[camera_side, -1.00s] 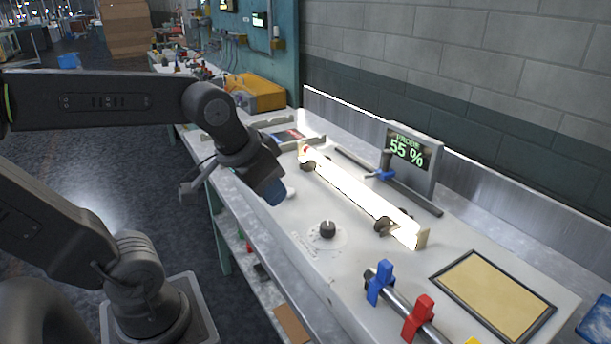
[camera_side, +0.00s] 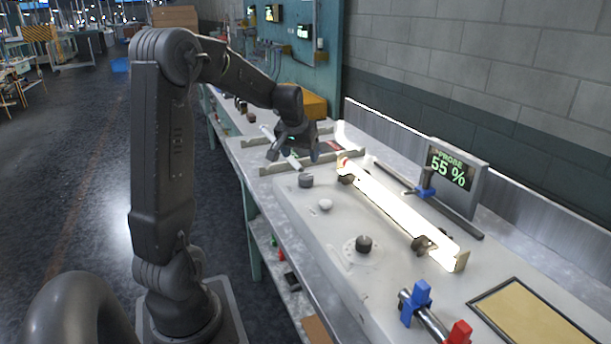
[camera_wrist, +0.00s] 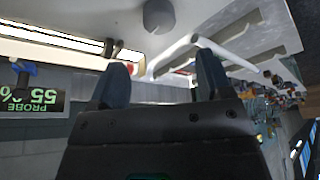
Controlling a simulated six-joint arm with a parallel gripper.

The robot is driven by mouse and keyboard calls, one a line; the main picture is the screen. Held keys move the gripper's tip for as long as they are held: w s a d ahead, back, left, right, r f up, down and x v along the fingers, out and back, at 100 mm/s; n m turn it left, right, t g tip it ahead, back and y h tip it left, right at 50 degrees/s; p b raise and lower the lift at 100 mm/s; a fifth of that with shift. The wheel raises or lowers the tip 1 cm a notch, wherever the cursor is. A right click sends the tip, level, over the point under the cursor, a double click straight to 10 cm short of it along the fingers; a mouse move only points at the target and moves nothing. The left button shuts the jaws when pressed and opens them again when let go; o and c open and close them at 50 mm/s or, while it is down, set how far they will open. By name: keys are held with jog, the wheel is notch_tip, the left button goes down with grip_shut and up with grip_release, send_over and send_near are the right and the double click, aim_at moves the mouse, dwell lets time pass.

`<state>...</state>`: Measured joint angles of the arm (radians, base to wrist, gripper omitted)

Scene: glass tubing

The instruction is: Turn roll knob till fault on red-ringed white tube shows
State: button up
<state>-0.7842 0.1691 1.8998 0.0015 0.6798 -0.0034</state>
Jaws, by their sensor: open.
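The lit white tube (camera_side: 400,208) lies in clamps along the bench, with a red ring (camera_side: 343,162) at its far left end. No fault can be made out on it. A dark knob (camera_side: 364,243) with a marked dial stands in front of it. A second dark knob (camera_side: 306,180) and a small white knob (camera_side: 325,204) stand farther left. Which is the roll knob I cannot tell. My gripper (camera_side: 293,157) is open above the rack at the far end, near a thin white tube (camera_side: 267,132). In the wrist view, a dark knob (camera_wrist: 158,15) shows beyond the open fingers.
The probe display (camera_side: 450,168) reads 55 % behind the lit tube. A rail with a blue slider (camera_side: 426,184) runs beside it. Blue (camera_side: 416,300) and red (camera_side: 459,333) clamps on a bar and a framed tan pad (camera_side: 540,318) are at the near end.

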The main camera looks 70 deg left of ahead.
aim_at(306, 176)
jog(key=x, duration=0.9)
jog(key=shift+w+f, duration=0.1)
jog(key=shift+f, duration=0.15)
jog(key=c, duration=0.9)
